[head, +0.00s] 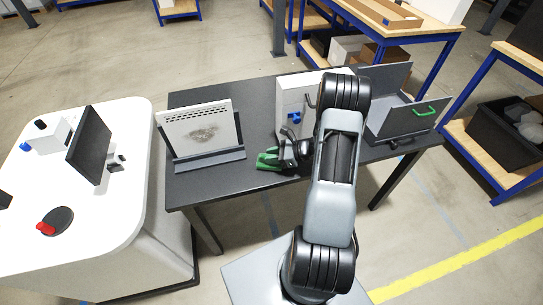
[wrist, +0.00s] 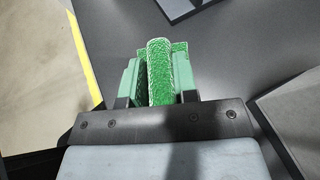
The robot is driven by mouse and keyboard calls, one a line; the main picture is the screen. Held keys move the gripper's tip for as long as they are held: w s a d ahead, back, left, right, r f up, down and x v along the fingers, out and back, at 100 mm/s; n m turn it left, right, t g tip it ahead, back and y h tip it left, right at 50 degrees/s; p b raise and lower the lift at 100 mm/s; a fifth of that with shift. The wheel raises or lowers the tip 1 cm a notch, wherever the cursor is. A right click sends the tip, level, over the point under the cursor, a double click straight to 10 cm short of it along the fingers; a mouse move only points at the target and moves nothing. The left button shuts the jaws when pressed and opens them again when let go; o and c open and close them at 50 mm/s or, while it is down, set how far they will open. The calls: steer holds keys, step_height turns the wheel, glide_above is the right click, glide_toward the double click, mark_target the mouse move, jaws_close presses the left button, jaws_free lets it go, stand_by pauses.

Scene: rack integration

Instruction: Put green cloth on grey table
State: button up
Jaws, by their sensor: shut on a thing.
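My gripper (head: 268,158) is over the front part of the dark grey table (head: 248,93), just right of a leaning white panel. In the wrist view, my gripper's green fingers (wrist: 158,76) are shut on the green cloth (wrist: 160,88), a thick, fuzzy folded piece with a pale edge. The cloth is at or just above the grey tabletop (wrist: 235,45), near its edge; I cannot tell whether it touches. In the head view, cloth and green fingers blend together, and my arm hides part of the table.
A white panel with a dark smudge (head: 203,131) stands in a grey holder left of my gripper. A white box (head: 293,103) stands behind it. A white table (head: 110,210) stands at left.

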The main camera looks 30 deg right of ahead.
steer(key=shift+f+b, duration=0.3)
steer(key=shift+b, duration=0.05)
steer(key=o, duration=1)
steer(key=b+v, duration=0.1)
steer(key=v, duration=1.3)
steer(key=shift+a, duration=0.1)
